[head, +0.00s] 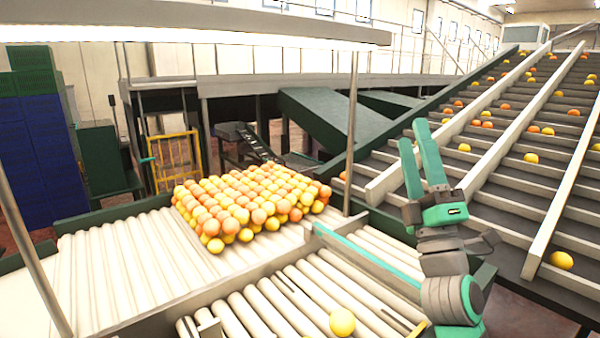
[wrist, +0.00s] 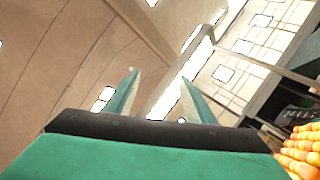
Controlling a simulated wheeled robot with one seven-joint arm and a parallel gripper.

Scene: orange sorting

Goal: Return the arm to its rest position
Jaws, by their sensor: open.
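My gripper (head: 421,155) is raised above the right end of the near rollers, its two green fingers pointing up. The fingers are apart with nothing between them. In the wrist view my gripper (wrist: 156,97) also shows open and empty, against the ceiling and bright windows. My arm is bent upright at the right of the head view.
A heap of oranges (head: 250,205) lies on the roller bed (head: 120,262). One yellow orange (head: 342,322) sits on the near rollers. A stepped conveyor (head: 500,205) with scattered fruit rises at the right. A thin post (head: 352,130) stands left of my gripper.

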